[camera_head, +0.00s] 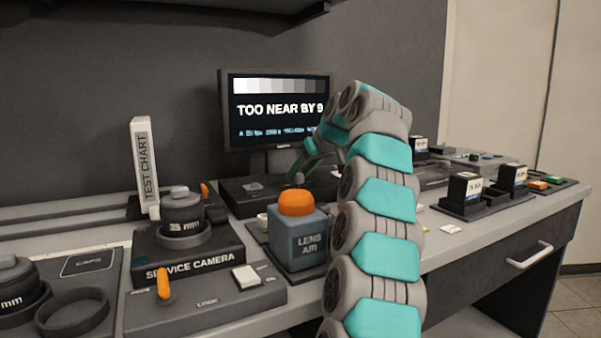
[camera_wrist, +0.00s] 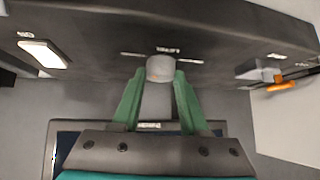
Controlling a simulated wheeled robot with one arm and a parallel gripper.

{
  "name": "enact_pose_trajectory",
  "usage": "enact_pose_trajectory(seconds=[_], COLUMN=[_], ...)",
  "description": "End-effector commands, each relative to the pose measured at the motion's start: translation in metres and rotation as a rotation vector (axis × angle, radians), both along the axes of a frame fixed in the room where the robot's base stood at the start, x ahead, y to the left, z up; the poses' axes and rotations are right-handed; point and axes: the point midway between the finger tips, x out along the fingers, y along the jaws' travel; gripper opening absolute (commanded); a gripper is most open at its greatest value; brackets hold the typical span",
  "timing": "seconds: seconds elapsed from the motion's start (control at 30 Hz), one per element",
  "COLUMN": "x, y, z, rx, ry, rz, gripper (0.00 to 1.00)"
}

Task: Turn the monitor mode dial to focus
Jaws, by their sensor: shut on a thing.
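The monitor (camera_head: 277,112) stands at the back and reads "TOO NEAR BY 9" under a strip of grey shades. A dark control panel (camera_head: 238,205) lies in front of it. A small grey round dial (camera_wrist: 160,67) sits on this panel, with small labels around it that are too blurred to read surely. My gripper (camera_wrist: 159,82) has its green fingers on both sides of the dial and is shut on it. In the head view my gripper (camera_head: 306,170) reaches down to the panel below the screen, and my arm hides part of the panel's right side.
The orange-topped lens air box (camera_head: 295,240) stands close in front of the panel. The service camera (camera_head: 188,250) and the upright test chart (camera_head: 145,165) are to the left. Trays with labelled blocks (camera_head: 465,190) stand on the right. A white button (camera_wrist: 45,53) shows in the wrist view.

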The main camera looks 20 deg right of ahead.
Motion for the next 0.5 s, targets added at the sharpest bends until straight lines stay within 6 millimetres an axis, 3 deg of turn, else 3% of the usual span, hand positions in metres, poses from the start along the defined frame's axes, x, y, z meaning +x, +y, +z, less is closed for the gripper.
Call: enact_pose_trajectory(seconds=[0.5], x=[-0.0007], y=[0.0], z=[0.0009], rx=[-0.005], ry=[-0.004], rz=[0.039], gripper=[0.0])
